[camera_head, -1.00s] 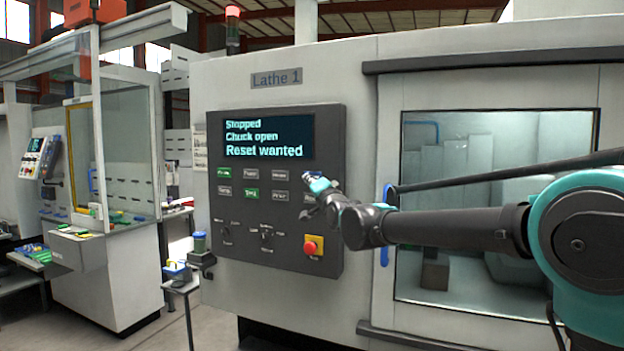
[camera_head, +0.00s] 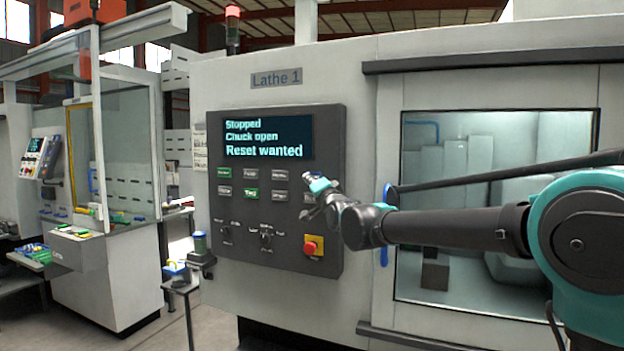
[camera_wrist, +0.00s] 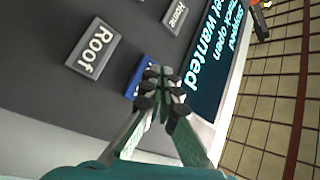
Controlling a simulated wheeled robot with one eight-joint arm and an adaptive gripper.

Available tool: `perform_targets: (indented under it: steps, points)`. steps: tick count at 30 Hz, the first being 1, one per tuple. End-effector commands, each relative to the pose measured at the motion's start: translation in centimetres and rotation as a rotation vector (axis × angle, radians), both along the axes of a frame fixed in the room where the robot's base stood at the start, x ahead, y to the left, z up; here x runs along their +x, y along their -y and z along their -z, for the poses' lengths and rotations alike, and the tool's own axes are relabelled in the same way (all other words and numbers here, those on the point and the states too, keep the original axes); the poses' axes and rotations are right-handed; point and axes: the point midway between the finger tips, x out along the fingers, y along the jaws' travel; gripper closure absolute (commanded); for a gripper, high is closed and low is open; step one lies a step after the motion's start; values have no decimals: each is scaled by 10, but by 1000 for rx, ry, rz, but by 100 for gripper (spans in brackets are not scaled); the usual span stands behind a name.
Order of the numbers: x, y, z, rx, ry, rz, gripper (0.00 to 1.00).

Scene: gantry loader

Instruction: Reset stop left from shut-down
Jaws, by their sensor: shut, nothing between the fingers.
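The Lathe 1 control panel (camera_head: 225,258) carries a display (camera_head: 268,137) reading "Stopped", "Chuck open", "Reset wanted". My gripper (camera_head: 309,210) is in front of the panel's right side, over the right end of the button rows. In the wrist view my gripper (camera_wrist: 163,88) is shut and empty. Its fingertips overlap a blue button (camera_wrist: 135,80) and hide part of it and its label. Whether they touch it I cannot tell. The red stop knob (camera_head: 310,246) on its yellow plate sits below my gripper, apart from it.
Labelled grey keys, "Roof" (camera_wrist: 93,48) and "Home" (camera_wrist: 175,17), lie near the blue button. Rotary switches (camera_head: 266,236) are lower on the panel. The lathe's glazed door (camera_head: 460,215) with a blue handle is behind my arm. A small stand (camera_head: 180,285) is left of the panel.

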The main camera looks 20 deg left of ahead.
Motion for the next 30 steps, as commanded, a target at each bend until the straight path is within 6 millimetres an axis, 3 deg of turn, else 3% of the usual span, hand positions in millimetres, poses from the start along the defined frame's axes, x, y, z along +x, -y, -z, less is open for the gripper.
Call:
perform_targets:
  steps: [30]
  points:
    - [9, 1, 0, 0, 0, 0, 100]
